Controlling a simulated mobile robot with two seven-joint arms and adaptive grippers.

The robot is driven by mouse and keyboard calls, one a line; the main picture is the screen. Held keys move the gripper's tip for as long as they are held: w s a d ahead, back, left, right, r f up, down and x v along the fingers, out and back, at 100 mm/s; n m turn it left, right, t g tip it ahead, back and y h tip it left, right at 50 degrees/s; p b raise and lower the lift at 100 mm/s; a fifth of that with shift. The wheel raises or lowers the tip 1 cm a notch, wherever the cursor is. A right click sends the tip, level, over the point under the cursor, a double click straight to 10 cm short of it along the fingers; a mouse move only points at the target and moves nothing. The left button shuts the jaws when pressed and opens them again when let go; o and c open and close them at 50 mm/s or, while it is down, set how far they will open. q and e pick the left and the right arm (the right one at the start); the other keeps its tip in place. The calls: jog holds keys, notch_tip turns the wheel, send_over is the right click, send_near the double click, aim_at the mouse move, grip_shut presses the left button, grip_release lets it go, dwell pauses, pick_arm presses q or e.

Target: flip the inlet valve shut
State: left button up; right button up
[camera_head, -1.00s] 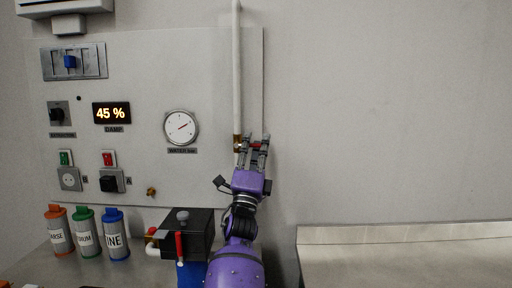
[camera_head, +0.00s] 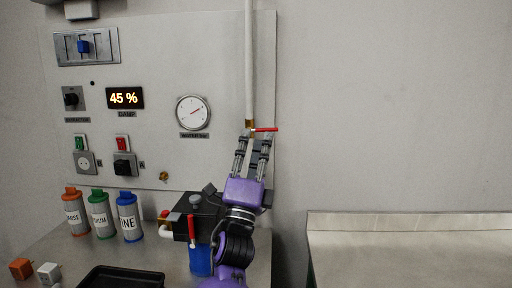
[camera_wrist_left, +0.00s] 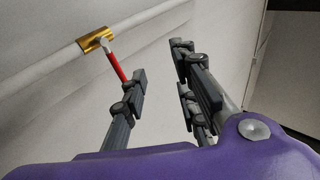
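A white pipe runs down the wall panel to a brass valve (camera_head: 250,125) with a red lever (camera_head: 265,130). The lever points right, across the pipe. My left gripper (camera_head: 253,142) is just below it, fingers pointing up, open and empty. In the left wrist view, the brass valve (camera_wrist_left: 97,40) and red lever (camera_wrist_left: 116,66) lie beyond the left finger, and the lever's lower end comes close to that finger. I cannot tell whether they touch. My right gripper is not in view.
A black box (camera_head: 207,213) with another red lever (camera_head: 191,231) stands left of my arm. Several labelled canisters (camera_head: 129,217) and a black tray (camera_head: 120,278) are on the bench. A pressure gauge (camera_head: 193,112) is left of the pipe. The wall right of the pipe is clear.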

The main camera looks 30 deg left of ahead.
aim_at(262, 130)
pick_arm(q)
jog(key=shift+c, duration=0.2)
jog(key=shift+d+y, duration=0.1)
jog(key=shift+y, duration=0.2)
jog(key=shift+c, duration=1.4)
jog(key=d+r+n, duration=0.1)
jog(key=d+n+y, duration=0.1)
jog(key=n, duration=0.1)
jog(key=shift+s+d+r+n+g+p, duration=0.25)
jog(key=shift+s+r+n+g+p, duration=0.05)
jog(key=shift+s+r+p, duration=0.1)
grip_shut()
jog(key=w+a+r+n+g+y+p, duration=0.1)
jog(key=w+n, duration=0.3)
jog(key=n, duration=0.5)
jog(key=w+a+r+n+g+y+p, duration=0.1)
jog(key=w+a+n+g+y, duration=0.1)
jog(key=n, duration=0.8)
jog(key=shift+w+a+g, duration=0.25)
jog(key=shift+w+g, duration=0.25)
jog(key=shift+w, duration=0.9)
